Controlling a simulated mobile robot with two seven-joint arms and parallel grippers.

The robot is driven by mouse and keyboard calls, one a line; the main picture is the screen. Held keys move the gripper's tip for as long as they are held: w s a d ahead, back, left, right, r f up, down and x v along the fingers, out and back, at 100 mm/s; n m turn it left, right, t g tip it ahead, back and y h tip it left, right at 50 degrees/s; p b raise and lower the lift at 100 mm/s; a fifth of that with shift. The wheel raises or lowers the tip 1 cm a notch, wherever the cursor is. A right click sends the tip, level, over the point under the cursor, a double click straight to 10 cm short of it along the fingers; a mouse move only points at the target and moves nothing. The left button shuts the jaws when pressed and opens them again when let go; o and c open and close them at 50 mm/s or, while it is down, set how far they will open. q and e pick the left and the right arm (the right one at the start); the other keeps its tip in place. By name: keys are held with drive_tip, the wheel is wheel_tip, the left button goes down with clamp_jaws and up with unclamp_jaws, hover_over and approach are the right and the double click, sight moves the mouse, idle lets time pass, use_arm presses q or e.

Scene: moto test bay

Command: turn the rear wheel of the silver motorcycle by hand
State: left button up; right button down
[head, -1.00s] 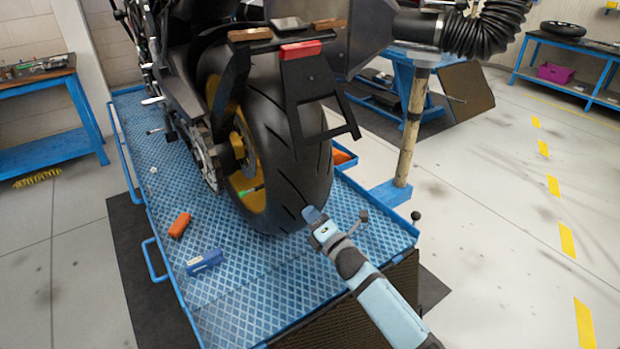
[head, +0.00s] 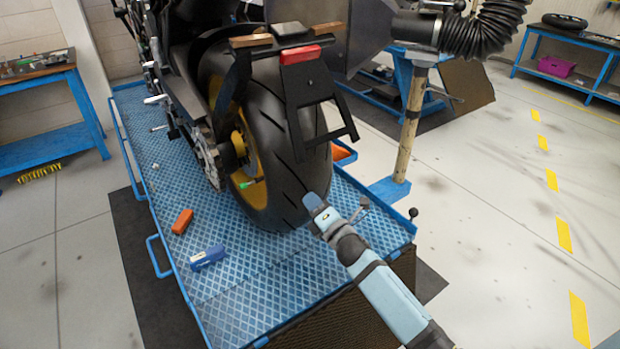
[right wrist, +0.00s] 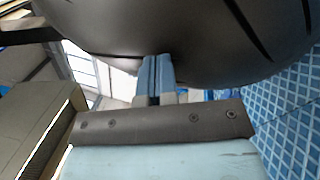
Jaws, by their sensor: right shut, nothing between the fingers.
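The rear wheel's black tyre (head: 285,165) stands upright on the blue lift platform, with its gold rim (head: 252,150) showing on the left side. The dark tail and plate holder (head: 310,95) of the motorcycle hang over it. My right gripper (head: 313,202) is at the lower rear of the tyre, its blue fingers shut with nothing between them. In the right wrist view the shut fingers (right wrist: 157,75) reach up to the tyre (right wrist: 200,40) and appear to touch it; the exact contact is hidden. My left gripper is not in view.
An orange object (head: 182,221) and a blue one (head: 207,257) lie on the lift platform (head: 270,280) left of the wheel. A wooden post (head: 410,125) and an exhaust hose (head: 490,30) stand to the right. Open floor (head: 490,220) lies on the right.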

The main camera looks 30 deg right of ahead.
drive_tip(key=shift+r+p, duration=0.55)
drive_tip(key=shift+r, duration=0.15)
drive_tip(key=shift+f, duration=0.15)
drive_tip(key=v, duration=0.6)
idle(0.5)
